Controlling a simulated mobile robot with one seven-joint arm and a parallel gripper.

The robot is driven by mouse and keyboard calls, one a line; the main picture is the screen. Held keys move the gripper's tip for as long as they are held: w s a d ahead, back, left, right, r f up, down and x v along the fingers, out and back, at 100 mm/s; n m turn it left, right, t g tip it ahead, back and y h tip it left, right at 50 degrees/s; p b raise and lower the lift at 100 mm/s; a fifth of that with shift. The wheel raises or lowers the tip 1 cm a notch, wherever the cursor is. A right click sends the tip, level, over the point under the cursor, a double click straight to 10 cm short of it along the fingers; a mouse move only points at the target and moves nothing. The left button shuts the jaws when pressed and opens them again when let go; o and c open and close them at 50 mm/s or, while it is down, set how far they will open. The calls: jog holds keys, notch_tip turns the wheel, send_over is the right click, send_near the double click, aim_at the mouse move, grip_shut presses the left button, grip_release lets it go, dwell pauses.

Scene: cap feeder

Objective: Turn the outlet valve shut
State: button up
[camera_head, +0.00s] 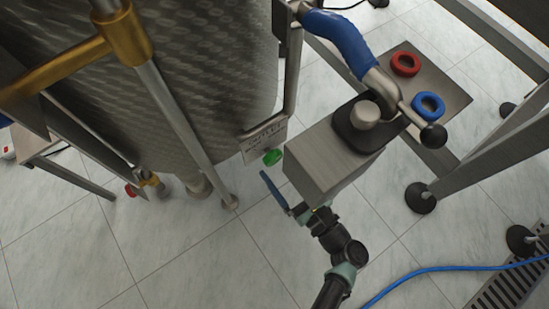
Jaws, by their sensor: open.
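A long blue lever handle (273,190), which looks like the outlet valve's handle, slants below the tank's right side. The valve body under it cannot be made out. A dark arm with teal rings, which looks like mine, rises from the bottom edge. My gripper (302,211) is at its upper end, small and partly hidden by the grey metal box. It is open, close to the lever's lower end. I cannot tell whether it touches the lever.
The patterned metal tank (210,75) fills the upper left. The grey box (325,160) overhangs my gripper. A green knob (272,157) is near the lever. A blue hose (440,268) crosses the floor at right. Tiled floor is clear at lower left.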

aim_at(275, 160)
jog(key=shift+b+x, duration=0.4)
jog(key=shift+x, duration=1.4)
jog(key=c, duration=1.4)
